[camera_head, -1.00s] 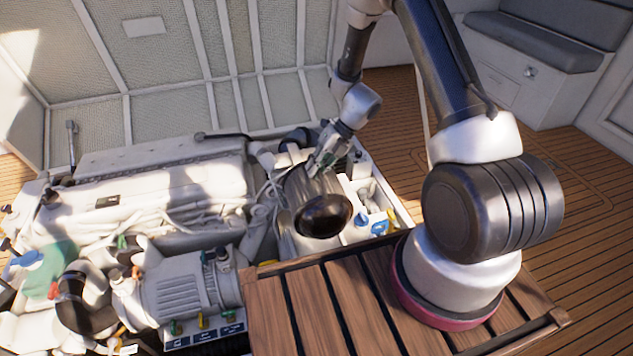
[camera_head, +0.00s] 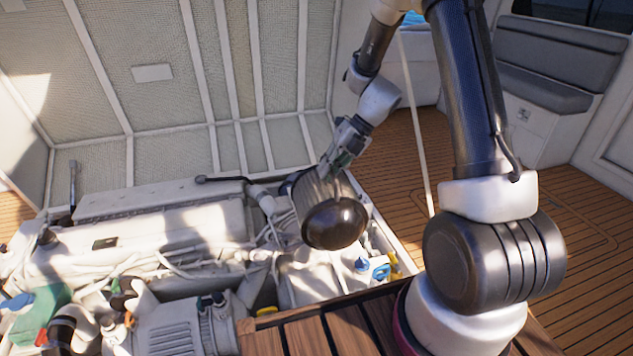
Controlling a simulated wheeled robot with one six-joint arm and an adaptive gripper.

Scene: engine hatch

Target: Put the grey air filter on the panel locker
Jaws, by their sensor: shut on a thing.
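The grey air filter (camera_head: 315,195) is a ribbed grey cylinder with a dark rounded end cap facing the camera. It is tilted and held up over the right end of the open engine bay. My gripper (camera_head: 338,160) is shut on its upper right side, and the filter hides part of the fingers. The panel locker cannot be picked out with certainty. A white locker (camera_head: 535,130) with a small fitting on its front and a grey cushion on top stands at the back right.
The white engine (camera_head: 160,235) with hoses fills the bay at left and below the filter. The raised hatch lid (camera_head: 160,100) stands behind it. Wooden slats (camera_head: 345,330) lie in front, beside my arm's base. The plank floor (camera_head: 400,145) at right is clear.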

